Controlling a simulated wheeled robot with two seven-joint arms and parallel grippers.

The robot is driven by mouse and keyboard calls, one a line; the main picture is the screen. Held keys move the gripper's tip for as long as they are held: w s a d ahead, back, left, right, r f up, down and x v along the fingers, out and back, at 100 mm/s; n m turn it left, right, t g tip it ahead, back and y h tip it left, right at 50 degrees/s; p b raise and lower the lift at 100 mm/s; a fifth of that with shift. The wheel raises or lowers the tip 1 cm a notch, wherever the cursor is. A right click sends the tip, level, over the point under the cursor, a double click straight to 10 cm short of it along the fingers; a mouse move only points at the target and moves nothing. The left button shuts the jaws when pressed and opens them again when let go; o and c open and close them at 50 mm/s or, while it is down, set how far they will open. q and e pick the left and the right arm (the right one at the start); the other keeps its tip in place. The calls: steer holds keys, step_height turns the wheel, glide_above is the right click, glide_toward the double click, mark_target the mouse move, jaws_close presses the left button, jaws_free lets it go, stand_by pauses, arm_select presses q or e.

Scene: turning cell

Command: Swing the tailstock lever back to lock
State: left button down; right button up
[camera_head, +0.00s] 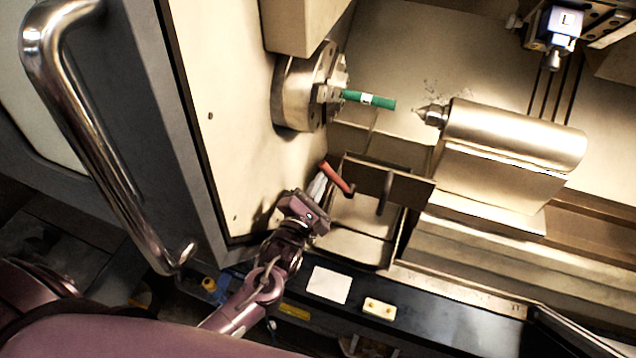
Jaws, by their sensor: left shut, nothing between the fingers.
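The tailstock (515,132) is a silver cylinder on a block at the right, its pointed centre facing the chuck (304,90). A green bar (369,100) with a white band sticks out of the chuck towards that centre, with a gap between them. A short lever with an orange-red grip (334,176) slants down to a dark end by a metal panel; I take it for the tailstock lever, but its pivot is unclear. My left gripper (319,188) is shut and empty, its fingertips close beside the grip; contact cannot be told. My right gripper is out of view.
The open door with its chrome handle (95,140) stands at the left. A metal tray (362,217) with a raised panel and a dark upright piece (385,192) lies below the chuck. A white card (329,284) and a cream button box (379,308) are on the front ledge.

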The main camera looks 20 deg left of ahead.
arm_select(q)
steer(key=shift+d+r+m+p, duration=0.2)
steer(key=shift+r+m+p, duration=0.15)
steer(key=shift+m, duration=0.25)
steer(key=shift+d+r+m+p, duration=0.45)
steer(key=shift+r+m, duration=0.15)
steer(key=shift+m, duration=0.3)
steer(key=shift+d+r+m+p, duration=0.3)
steer(key=shift+d+r+m, duration=0.1)
steer(key=shift+d+m, duration=0.35)
steer(key=shift+d+r+m+p, duration=0.3)
steer(key=shift+d+r+m, duration=0.1)
steer(key=shift+d+m, duration=0.35)
steer(key=shift+d, duration=0.1)
